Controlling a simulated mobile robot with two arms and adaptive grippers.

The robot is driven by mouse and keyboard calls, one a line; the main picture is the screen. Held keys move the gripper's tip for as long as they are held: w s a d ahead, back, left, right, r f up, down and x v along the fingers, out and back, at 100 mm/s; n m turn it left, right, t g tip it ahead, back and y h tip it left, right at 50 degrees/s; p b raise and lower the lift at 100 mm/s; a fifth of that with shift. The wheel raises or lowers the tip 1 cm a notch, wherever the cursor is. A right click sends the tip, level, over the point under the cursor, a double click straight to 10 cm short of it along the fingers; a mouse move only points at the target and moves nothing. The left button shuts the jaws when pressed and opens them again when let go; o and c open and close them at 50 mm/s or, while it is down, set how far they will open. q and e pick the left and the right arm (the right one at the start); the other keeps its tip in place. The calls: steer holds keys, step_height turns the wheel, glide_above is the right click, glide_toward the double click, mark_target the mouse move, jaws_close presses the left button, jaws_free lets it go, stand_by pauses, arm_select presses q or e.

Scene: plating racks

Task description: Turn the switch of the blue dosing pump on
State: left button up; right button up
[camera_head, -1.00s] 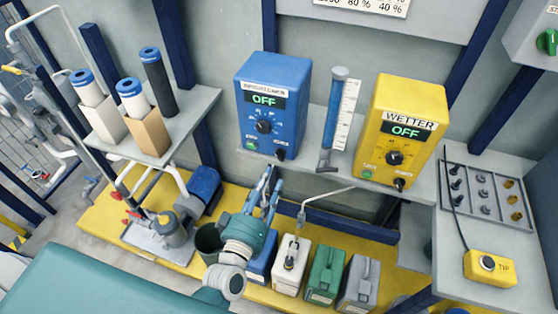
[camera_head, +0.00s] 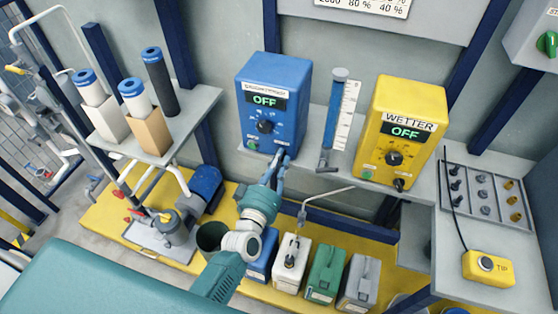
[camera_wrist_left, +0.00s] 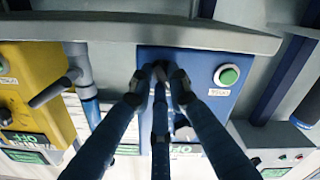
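The blue dosing pump (camera_head: 285,78) stands on the grey shelf, and its display (camera_head: 264,102) reads OFF. A black dial (camera_head: 265,127) is on its front, with a green button (camera_head: 251,144) at the lower left. The same button shows in the left wrist view (camera_wrist_left: 228,76), where the pump appears upside down. My left gripper (camera_head: 279,156) is at the pump's lower right front, where its fingers hide the switch. In the left wrist view, the fingertips (camera_wrist_left: 160,77) converge close to the pump face. I cannot tell whether they touch or grip the switch. My right gripper is not in view.
The grey shelf edge (camera_wrist_left: 160,31) runs close to my left fingers. Several canisters, including a green one (camera_head: 325,270), stand below.

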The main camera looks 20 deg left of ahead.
arm_select(q)
jaws_close()
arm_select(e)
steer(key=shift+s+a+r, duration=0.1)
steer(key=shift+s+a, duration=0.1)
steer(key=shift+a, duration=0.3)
arm_select(q)
steer(key=shift+a+f+m+p, duration=0.15)
steer(key=shift+m+p, duration=0.85)
steer(key=shift+m, duration=2.45)
steer(key=shift+d+f+m+p, duration=0.15)
steer(key=shift+m+p, duration=0.85)
steer(key=shift+m, duration=2.45)
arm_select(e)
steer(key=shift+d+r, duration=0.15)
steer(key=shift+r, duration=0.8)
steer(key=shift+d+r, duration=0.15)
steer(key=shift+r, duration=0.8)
arm_select(q)
steer(key=shift+a, duration=0.1)
